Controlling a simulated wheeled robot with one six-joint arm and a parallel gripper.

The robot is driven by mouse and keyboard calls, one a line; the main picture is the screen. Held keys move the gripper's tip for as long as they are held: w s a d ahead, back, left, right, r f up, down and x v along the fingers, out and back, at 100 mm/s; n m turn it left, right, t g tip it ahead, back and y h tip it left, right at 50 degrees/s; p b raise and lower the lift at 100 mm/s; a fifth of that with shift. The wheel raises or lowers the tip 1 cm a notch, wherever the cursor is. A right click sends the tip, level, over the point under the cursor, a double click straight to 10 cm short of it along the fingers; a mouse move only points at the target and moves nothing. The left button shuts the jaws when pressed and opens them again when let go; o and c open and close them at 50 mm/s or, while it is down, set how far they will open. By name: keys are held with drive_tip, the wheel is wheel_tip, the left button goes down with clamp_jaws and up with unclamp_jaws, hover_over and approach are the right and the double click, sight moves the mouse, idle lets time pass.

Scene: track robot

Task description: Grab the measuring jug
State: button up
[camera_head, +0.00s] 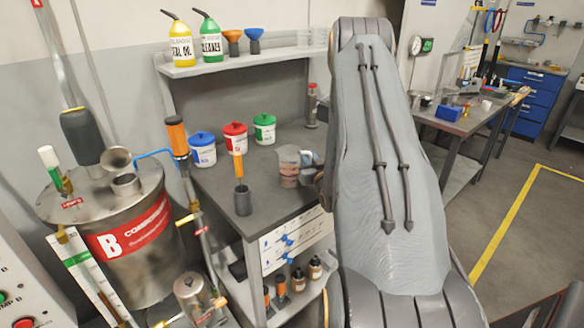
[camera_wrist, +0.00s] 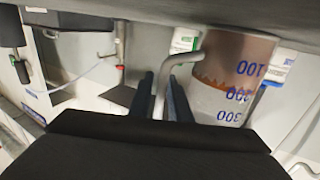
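The measuring jug (camera_head: 288,166) is clear, with brown liquid in it, and stands upright near the front right of the grey workbench (camera_head: 262,188). In the wrist view the jug (camera_wrist: 222,80) shows upside down, with blue marks 100 and 300 readable. Its grey handle (camera_wrist: 161,84) lies between the two dark fingers of my gripper (camera_wrist: 163,92). The fingers look slightly apart from the handle, so my gripper appears open around it; contact is hard to judge. In the head view my arm hides most of my gripper (camera_head: 322,182).
Blue (camera_head: 203,152), red (camera_head: 235,137) and green-lidded (camera_head: 264,130) tubs stand behind the jug. A dark cup with an orange-handled tool (camera_head: 242,200) is to its left. A steel drum (camera_head: 125,240) is further left. Bottles (camera_head: 181,47) stand on the shelf above.

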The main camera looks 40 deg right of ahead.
clamp_jaws()
drive_tip(key=shift+r, duration=0.25)
